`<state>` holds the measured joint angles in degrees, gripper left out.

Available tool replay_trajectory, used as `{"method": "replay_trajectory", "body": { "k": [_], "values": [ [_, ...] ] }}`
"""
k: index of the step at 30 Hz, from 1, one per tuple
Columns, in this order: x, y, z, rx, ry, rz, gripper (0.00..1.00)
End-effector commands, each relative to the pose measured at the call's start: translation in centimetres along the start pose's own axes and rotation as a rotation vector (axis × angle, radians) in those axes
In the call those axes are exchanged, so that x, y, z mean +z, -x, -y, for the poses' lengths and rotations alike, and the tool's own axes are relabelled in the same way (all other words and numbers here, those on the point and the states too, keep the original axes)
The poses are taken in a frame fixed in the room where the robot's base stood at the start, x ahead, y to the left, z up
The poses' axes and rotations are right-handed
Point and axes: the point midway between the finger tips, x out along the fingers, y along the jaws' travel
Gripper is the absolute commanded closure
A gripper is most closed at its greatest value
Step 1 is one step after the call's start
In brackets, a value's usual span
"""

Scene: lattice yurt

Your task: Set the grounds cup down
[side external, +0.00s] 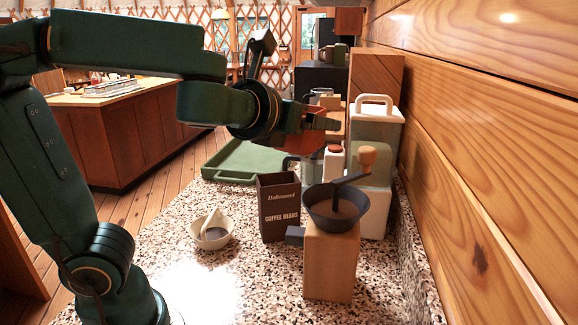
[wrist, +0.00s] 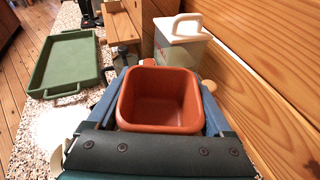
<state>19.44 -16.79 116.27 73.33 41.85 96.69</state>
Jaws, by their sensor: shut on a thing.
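The grounds cup (wrist: 162,98) is a square orange-red cup with rounded corners. In the wrist view it sits between my two blue-grey fingers, its open top facing the camera, and its inside looks empty. In the side external view the cup (side external: 303,143) is partly hidden by my gripper (side external: 322,122), which is shut on it and holds it above the counter, above and behind the coffee bag. The hand mill (side external: 331,262), a wooden block with a dark hopper and crank, stands at the front right of the counter.
A brown coffee beans bag (side external: 279,208) and a pale bowl (side external: 211,232) with a scoop stand on the speckled counter (side external: 180,265). A green tray (side external: 232,178) lies behind them. A white-lidded container (side external: 377,116) stands by the wooden wall (side external: 490,120).

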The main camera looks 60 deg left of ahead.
Motion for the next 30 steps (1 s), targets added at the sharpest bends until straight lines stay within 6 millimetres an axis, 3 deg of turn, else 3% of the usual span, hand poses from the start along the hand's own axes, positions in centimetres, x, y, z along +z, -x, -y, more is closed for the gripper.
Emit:
{"method": "replay_trajectory", "body": {
  "k": [4,8,15,19,24,30],
  "values": [
    [0.9,-4.6,-3.2,0.129,0.034,-0.008,0.83],
    [0.4,-8.8,-7.2,0.232,0.067,-0.012,0.83],
    [-3.5,-14.3,-16.2,0.401,0.122,-0.018,0.83],
    [-6.3,-15.7,-20.9,0.479,0.148,-0.021,0.83],
    [-10.0,-16.0,-26.0,0.567,0.179,-0.020,0.82],
    [-12.4,-15.3,-29.1,0.638,0.208,-0.012,0.82]
  ]
}}
